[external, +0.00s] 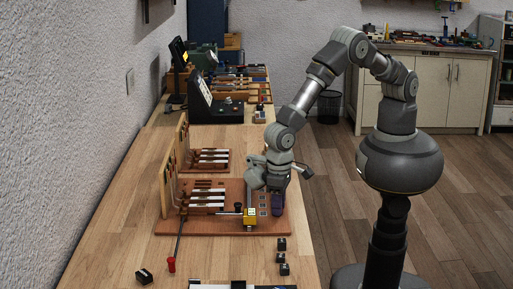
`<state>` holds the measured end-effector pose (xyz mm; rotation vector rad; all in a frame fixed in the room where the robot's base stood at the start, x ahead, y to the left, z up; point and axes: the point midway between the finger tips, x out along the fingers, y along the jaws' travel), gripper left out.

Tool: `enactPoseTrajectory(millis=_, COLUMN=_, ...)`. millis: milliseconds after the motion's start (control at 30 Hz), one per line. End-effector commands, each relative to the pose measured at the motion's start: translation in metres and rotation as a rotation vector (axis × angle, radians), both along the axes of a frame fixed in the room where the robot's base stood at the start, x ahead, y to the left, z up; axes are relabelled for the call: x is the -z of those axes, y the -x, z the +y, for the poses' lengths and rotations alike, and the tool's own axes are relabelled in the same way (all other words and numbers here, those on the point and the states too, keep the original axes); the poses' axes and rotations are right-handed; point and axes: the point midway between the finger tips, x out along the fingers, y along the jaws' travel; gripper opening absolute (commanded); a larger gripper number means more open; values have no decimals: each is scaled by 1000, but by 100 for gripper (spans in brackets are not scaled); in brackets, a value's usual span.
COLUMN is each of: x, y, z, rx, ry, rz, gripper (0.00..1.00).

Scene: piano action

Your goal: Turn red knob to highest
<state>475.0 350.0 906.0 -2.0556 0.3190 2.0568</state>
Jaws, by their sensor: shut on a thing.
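The only red knob-like part I can make out is a small red tip (171,264) at the near end of a thin dark rod, close to the front left of the reddish-brown board (225,228). My gripper (268,190) points down over the right part of this board, well to the right of and behind the red tip. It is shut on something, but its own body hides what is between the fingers. A dark blue-purple piece (279,205) shows right beside the gripper. A yellow block (250,217) stands on the board just below and left of it.
Piano-action models with white-topped levers (207,197) stand on the board. Small black blocks (282,256) lie at the bench's right edge, and another (144,276) at front left. A black sloped console (215,108) stands farther back. Bare wooden bench (110,225) is at left.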

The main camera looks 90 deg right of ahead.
Motion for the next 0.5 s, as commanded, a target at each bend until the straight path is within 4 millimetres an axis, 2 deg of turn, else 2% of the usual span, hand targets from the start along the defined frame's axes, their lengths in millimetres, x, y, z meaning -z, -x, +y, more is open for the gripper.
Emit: enactPoseTrajectory(millis=500, x=-2, y=-2, z=1, rx=66, ry=-5, rz=-5, gripper=0)
